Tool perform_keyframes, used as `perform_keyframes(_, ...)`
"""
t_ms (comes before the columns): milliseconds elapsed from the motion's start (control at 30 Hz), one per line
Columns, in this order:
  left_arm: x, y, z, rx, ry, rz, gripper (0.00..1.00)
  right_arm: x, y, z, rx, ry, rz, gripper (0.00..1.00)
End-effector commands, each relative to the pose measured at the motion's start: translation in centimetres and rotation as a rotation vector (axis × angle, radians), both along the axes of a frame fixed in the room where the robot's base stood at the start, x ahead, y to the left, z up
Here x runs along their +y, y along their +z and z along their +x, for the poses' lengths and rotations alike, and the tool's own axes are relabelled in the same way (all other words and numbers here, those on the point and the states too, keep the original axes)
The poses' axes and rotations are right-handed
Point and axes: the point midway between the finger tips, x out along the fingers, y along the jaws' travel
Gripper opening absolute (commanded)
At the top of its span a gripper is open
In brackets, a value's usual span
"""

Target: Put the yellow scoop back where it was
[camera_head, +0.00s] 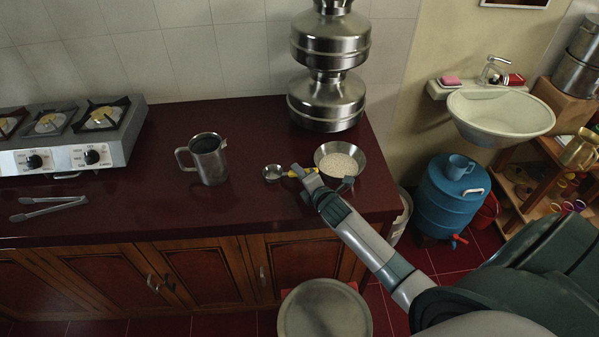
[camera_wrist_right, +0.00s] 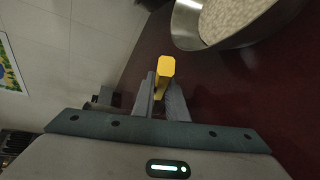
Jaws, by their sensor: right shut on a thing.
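The yellow scoop has a metal bowl (camera_head: 273,172) and a yellow handle (camera_head: 297,172), seen over the dark red counter (camera_head: 255,205) in the head view. My right gripper (camera_head: 307,172) is shut on the handle, just left of a steel bowl of grain (camera_head: 340,160). In the right wrist view the yellow handle end (camera_wrist_right: 166,68) sticks up between the fingers, and the scoop's bowl is hidden. I cannot tell whether the scoop touches the counter. My left gripper is not in view.
A steel jug (camera_head: 208,160) stands left of the scoop. Tongs (camera_head: 48,207) and a gas stove (camera_head: 75,135) are farther left. Stacked steel pots (camera_head: 327,100) stand behind the grain bowl. The counter between jug and front edge is clear.

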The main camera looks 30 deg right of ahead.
Motion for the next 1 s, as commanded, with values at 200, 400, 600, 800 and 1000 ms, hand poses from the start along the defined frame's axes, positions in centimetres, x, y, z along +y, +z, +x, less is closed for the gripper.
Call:
perform_keyframes(200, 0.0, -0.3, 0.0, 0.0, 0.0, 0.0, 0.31, 0.0, -0.3, 0.0, -0.001, 0.0, 0.001, 0.0)
perform_keyframes(400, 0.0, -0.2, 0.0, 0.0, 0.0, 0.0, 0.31, 0.0, -0.2, 0.0, 0.0, 0.0, 0.001, 0.31)
perform_keyframes(600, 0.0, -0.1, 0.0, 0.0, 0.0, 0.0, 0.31, 0.0, -0.2, 0.0, 0.0, 0.0, 0.0, 0.31)
perform_keyframes(800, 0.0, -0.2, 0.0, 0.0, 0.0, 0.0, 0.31, 0.0, 0.0, -0.5, 0.002, 0.0, -0.001, 0.31)
perform_keyframes(1000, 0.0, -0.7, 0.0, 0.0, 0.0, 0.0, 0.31, 0.2, 0.5, -2.3, 0.0, 0.0, -0.001, 0.31)
